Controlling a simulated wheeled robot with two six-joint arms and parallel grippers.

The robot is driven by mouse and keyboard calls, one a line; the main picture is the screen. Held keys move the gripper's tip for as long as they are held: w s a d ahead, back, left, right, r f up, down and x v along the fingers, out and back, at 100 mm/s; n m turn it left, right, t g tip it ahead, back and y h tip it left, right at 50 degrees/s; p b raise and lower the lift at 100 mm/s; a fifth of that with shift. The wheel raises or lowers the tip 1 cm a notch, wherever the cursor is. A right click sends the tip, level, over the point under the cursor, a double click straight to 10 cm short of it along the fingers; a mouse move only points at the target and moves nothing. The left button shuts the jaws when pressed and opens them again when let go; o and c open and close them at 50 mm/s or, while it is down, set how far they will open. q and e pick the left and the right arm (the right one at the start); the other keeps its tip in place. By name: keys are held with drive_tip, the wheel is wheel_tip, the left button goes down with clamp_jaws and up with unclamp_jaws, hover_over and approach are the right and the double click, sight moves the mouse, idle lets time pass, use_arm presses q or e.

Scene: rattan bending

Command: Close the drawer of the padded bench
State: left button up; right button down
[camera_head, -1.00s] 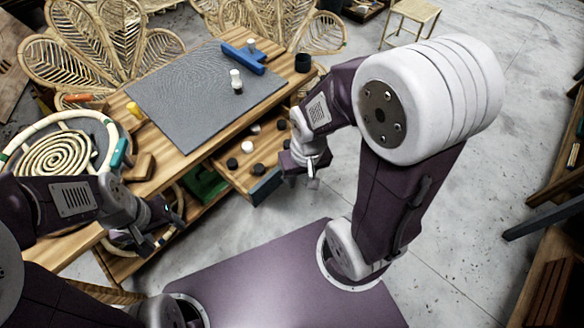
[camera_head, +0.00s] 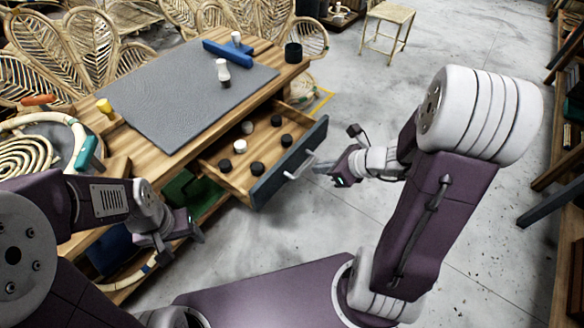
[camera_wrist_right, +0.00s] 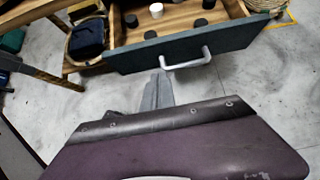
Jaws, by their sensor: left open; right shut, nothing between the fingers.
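The padded bench is wooden with a grey padded top (camera_head: 185,95). Its drawer (camera_head: 235,178) is pulled out at the right side, with several black and white round pieces inside. The drawer front (camera_head: 290,165) is blue-grey with a pale bar handle (camera_head: 300,166); both also show in the right wrist view, front (camera_wrist_right: 135,55) and handle (camera_wrist_right: 188,59). My right gripper (camera_head: 322,170) is shut and empty, just outside the front near the handle. In its wrist view the fingers (camera_wrist_right: 158,88) end near the front's lower edge; contact cannot be told. My left gripper (camera_head: 180,245) is open and empty beside the bench's near side.
A rattan coil (camera_head: 25,155) lies at left. A stool (camera_head: 388,28) stands behind. Concrete floor right of the drawer is clear; shelving (camera_head: 565,150) lines the right edge.

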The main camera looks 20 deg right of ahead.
sight(284, 165)
use_arm(q)
drive_tip(key=shift+f+b, duration=1.8)
drive_tip(key=shift+f, duration=0.25)
use_arm(e)
drive_tip(key=shift+w+a+r+x, duration=0.25)
drive_tip(key=shift+r+x, duration=0.1)
drive_tip(key=shift+x, duration=1.6)
drive_tip(key=shift+w+a+r+x, duration=0.1)
drive_tip(key=shift+w+r+x, duration=0.2)
drive_tip(key=shift+x, duration=1.65)
drive_tip(key=shift+w+a+r+x, duration=0.25)
drive_tip(key=shift+r+x, duration=0.1)
drive_tip(key=shift+x, duration=1.65)
